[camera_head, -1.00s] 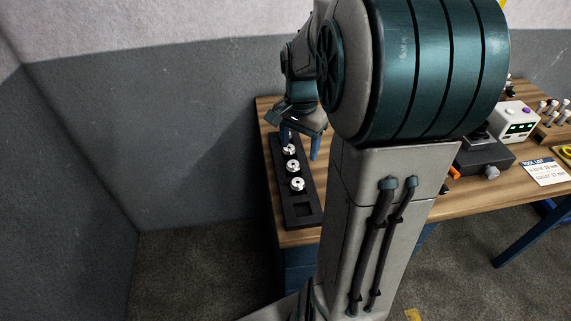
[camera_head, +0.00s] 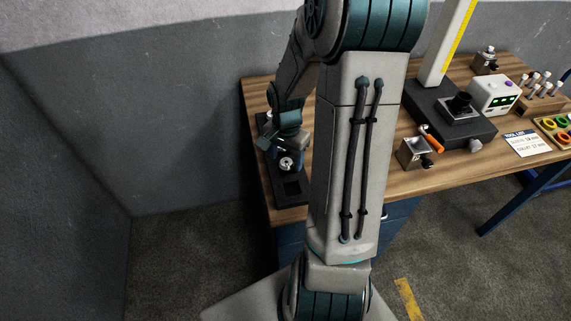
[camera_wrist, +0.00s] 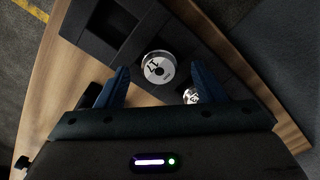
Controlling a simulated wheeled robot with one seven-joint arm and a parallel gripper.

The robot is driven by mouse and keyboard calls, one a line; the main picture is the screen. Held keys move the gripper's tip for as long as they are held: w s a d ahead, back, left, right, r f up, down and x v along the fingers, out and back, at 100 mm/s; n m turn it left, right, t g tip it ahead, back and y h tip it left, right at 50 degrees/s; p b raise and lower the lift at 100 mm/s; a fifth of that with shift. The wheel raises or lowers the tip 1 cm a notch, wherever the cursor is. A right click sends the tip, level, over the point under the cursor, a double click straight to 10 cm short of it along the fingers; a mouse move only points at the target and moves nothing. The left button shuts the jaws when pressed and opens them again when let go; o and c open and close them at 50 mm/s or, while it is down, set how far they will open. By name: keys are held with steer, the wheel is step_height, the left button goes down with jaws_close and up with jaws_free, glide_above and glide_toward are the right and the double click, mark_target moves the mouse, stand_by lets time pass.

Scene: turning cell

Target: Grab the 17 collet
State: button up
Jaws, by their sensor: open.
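The collet marked 17 (camera_wrist: 158,67) is a round white-faced piece with a dark centre hole, seated in a black tray. In the wrist view it lies between and just ahead of the two blue fingertips of my open gripper (camera_wrist: 162,78), apart from both. A second marked collet (camera_wrist: 190,96) sits beside the right finger, partly hidden, its number hard to read. In the head view one white collet (camera_head: 286,163) shows in the tray just in front of my gripper (camera_head: 288,146), whose fingers are mostly hidden there.
The black tray (camera_head: 291,188) lies along the bench's left end, with an empty square pocket at its near end. A metal block (camera_head: 413,153), an orange-handled tool (camera_head: 432,138), a tool list card (camera_head: 522,143) and a white display box (camera_head: 494,94) stand to the right.

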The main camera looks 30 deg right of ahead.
steer(key=shift+f, duration=0.65)
steer(key=c, duration=1.1)
steer(key=shift+c, duration=0.2)
